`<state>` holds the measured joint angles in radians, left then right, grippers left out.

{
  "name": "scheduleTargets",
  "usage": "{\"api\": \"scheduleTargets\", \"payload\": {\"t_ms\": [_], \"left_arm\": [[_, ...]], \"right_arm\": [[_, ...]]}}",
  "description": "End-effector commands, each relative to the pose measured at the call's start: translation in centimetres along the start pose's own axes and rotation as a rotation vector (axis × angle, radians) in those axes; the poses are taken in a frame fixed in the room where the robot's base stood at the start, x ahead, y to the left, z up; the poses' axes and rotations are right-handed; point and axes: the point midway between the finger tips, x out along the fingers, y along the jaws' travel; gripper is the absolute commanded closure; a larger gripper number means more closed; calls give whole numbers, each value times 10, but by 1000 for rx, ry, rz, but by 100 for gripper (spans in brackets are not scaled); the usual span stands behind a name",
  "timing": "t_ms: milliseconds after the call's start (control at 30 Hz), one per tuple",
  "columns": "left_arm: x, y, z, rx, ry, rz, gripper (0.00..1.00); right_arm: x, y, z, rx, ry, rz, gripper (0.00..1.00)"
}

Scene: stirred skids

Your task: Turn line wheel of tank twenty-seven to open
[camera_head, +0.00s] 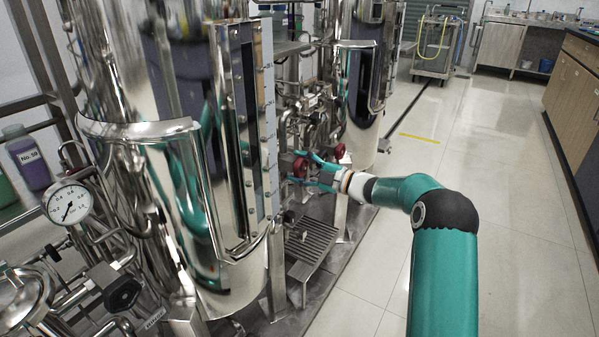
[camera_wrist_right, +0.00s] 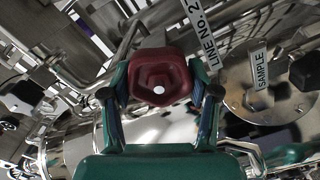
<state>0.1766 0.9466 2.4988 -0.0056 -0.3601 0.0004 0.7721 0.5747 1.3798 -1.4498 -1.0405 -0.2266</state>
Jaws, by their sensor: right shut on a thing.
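A dark red hand wheel (camera_wrist_right: 160,77) sits between the two teal fingers of my right gripper (camera_wrist_right: 160,95) in the right wrist view. The fingers are shut on its rim from both sides. A tag reading "LINE No. 2" (camera_wrist_right: 203,38) hangs beside it, its last part cut off. In the head view my right arm reaches in from the lower right, and my right gripper (camera_head: 306,168) is at the red wheel (camera_head: 300,168) beside the near steel tank (camera_head: 120,190). My left gripper is not in view.
A second red wheel (camera_head: 340,151) is just behind and to the right. A "SAMPLE" tag (camera_wrist_right: 259,69) and a black knob (camera_wrist_right: 304,72) are right of the held wheel. A pressure gauge (camera_head: 69,204) is at left. The floor at right is clear.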

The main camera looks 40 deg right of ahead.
Motion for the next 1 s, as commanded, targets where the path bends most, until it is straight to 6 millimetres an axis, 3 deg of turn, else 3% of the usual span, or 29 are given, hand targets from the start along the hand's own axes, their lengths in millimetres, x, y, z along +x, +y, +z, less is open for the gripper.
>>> {"api": "scheduleTargets", "payload": {"t_ms": [533, 567, 700, 1000], "left_arm": [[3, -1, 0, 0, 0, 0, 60], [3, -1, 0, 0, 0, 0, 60], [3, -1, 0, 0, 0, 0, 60], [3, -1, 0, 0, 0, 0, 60]], "right_arm": [[0, -6, 0, -24, 4, -11, 74], [0, -6, 0, -24, 4, -11, 35], [0, -5, 0, -24, 3, -8, 14], [0, -2, 0, -26, 2, -4, 14]]}}
